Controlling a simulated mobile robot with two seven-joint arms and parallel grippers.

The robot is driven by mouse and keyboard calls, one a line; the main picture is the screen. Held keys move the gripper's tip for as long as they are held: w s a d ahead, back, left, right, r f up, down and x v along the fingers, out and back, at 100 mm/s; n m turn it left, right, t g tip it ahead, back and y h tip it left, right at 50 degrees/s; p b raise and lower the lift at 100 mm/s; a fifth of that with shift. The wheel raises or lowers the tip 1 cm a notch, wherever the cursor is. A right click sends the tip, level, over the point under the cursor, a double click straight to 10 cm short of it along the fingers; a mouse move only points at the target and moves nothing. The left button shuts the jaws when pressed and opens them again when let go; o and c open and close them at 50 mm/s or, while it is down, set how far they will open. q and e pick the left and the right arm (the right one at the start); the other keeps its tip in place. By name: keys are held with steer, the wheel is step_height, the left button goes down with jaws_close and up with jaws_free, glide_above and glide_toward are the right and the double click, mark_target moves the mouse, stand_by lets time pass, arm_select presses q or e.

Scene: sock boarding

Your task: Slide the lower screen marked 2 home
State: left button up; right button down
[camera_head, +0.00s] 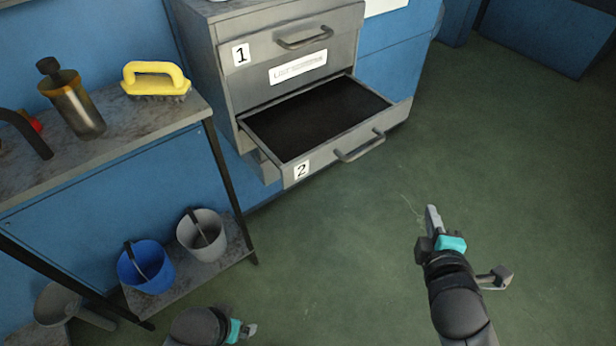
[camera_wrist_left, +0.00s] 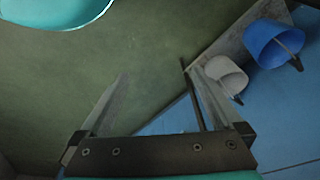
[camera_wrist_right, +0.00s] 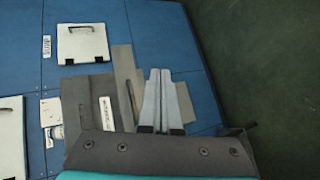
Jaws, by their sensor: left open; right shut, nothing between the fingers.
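The lower screen marked 2 (camera_head: 346,155) is pulled well out of the grey cabinet (camera_head: 225,75). It looks like a shallow drawer with a dark inside, a grey front and a bar handle (camera_head: 360,147). The upper drawer marked 1 (camera_head: 290,40) is shut above it. My right gripper (camera_head: 432,215) is shut and empty, apart from the screen, to the lower right of its front. Its closed fingers show in the right wrist view (camera_wrist_right: 163,90). My left gripper (camera_head: 250,330) is low at the bottom edge; it is open and empty in the left wrist view (camera_wrist_left: 160,95).
A bench (camera_head: 100,150) on the left holds a spray bottle (camera_head: 75,98) and a yellow brush (camera_head: 156,80). A blue bucket (camera_head: 146,267) and a grey bucket (camera_head: 201,236) stand on its lower shelf. The green floor before the screen is clear.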

step_height(320, 180, up, 2)
steer(key=w+a+r+n+t+y, duration=0.1)
steer(key=w+a+n+t+y, duration=0.15)
steer(key=n, duration=0.45)
steer(key=n+g+y, duration=0.2)
steer(key=n+y, duration=0.9)
steer(key=n, duration=1)
glide_toward(311, 165)
steer(key=x, duration=0.5)
steer(key=shift+w+a+b, duration=0.2)
steer(key=shift+w+b, duration=0.1)
steer(key=shift+b, duration=0.1)
steer(key=shift+w+a, duration=0.35)
arm_select(q)
steer(key=s+a+f, duration=0.1)
steer(key=s+f, duration=0.1)
steer(key=f, duration=0.4)
steer(key=s+a+f, duration=0.1)
steer(key=s+f, duration=0.2)
steer(key=f, duration=0.4)
steer(key=shift+g, duration=0.3)
steer(key=shift+s+f, duration=0.1)
arm_select(e)
steer(key=shift+w, duration=0.15)
